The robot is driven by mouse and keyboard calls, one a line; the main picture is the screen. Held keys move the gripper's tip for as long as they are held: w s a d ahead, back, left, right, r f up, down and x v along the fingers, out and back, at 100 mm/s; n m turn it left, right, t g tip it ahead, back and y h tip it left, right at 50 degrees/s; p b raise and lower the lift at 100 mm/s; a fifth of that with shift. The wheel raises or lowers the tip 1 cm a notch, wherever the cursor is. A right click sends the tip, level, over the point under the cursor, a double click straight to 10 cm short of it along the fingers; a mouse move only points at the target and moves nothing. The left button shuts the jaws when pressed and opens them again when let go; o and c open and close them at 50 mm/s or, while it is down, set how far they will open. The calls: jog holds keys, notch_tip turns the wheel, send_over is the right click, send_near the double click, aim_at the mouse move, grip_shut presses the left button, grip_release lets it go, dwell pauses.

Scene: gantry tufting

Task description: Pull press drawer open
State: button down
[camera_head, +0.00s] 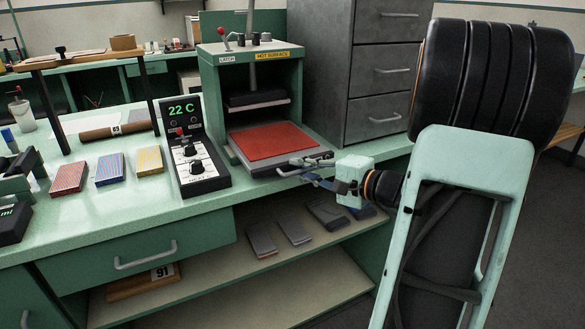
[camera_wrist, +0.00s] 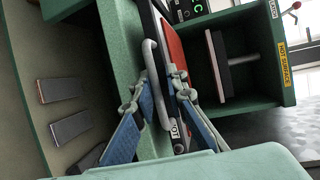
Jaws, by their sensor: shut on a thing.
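The press (camera_head: 253,55) is a green box with a yellow "HOT SURFACE" label. Its press drawer (camera_head: 264,166) is a dark grey tray with a red mat (camera_head: 264,140) on it, and it juts out a little from the press front. My gripper (camera_head: 312,170) is at the drawer's front right, shut on its handle. In the wrist view, the pale bar handle (camera_wrist: 149,60) runs between the two blue-padded fingers of my gripper (camera_wrist: 162,85). The exact contact of the pads is partly hidden.
A control box (camera_head: 188,160) reading 22 C stands left of the press. Red, blue and yellow blocks (camera_head: 109,170) lie farther left on the green bench. A grey cabinet (camera_head: 331,75) stands at the right. Dark slabs (camera_head: 294,231) lie on the shelf below.

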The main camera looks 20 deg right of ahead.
jog(key=s+b, duration=0.1)
jog(key=s, duration=0.6)
jog(key=shift+f, duration=0.45)
jog(key=shift+d, duration=0.1)
jog(key=c, duration=2.2)
grip_release()
jog(key=shift+w, duration=0.1)
jog(key=shift+o, duration=0.5)
jog(key=shift+w+r, duration=0.1)
jog(key=shift+r, duration=0.1)
